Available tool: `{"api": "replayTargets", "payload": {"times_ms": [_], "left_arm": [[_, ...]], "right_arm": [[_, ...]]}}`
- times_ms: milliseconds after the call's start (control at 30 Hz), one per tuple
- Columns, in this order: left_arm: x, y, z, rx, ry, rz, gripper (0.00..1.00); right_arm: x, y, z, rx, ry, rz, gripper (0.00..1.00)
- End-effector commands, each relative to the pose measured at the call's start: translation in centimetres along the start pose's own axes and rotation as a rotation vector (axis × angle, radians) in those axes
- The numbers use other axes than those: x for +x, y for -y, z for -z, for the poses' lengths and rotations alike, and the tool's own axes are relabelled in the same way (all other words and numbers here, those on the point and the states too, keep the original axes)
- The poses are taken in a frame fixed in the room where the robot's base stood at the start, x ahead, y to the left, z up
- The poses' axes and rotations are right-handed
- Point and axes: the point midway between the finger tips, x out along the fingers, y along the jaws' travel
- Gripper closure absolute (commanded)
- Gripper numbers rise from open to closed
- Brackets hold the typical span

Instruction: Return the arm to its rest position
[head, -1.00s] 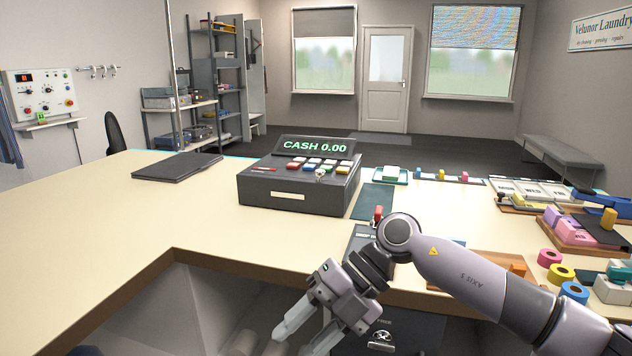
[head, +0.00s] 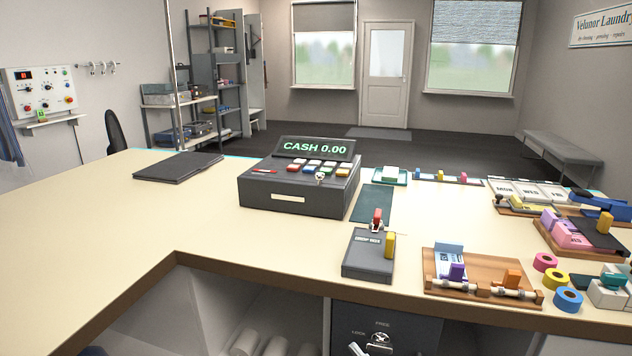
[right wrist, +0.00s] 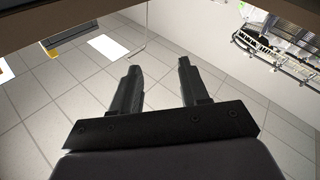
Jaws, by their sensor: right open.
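My right gripper (right wrist: 158,80) shows in the right wrist view. Its two dark fingers stand apart with nothing between them, above a tiled floor. The right arm and gripper are out of the head view. My left gripper is not in view.
A cream counter (head: 90,240) spans the head view. On it stand a cash register (head: 300,185), a dark drop box (head: 368,255), a wooden board (head: 475,275) and several tape rolls (head: 568,299). Below is a panel with a lock (head: 380,342). The counter's left part is mostly clear.

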Motion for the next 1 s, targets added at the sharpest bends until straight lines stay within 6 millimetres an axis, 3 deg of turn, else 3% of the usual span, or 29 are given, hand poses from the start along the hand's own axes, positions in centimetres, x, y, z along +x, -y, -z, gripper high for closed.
{"api": "replayTargets", "payload": {"times_ms": [100,300,400,533,700,1000], "left_arm": [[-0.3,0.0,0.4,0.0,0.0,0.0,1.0],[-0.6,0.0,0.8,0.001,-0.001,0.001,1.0],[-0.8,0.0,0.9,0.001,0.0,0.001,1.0],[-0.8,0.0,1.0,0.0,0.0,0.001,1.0],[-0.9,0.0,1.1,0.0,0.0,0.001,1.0],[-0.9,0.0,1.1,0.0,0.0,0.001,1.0]], "right_arm": [[-4.7,-0.8,-4.0,0.093,0.204,-0.113,0.55],[-14.4,-0.6,-9.8,0.229,0.557,-0.244,0.55],[-19.2,0.1,-11.6,0.285,0.712,-0.279,0.55],[-23.8,1.1,-12.7,0.337,0.854,-0.301,0.55],[-26.4,1.7,-13.1,0.367,0.932,-0.307,0.55],[-26.4,1.8,-13.2,0.367,0.933,-0.307,0.55]]}}
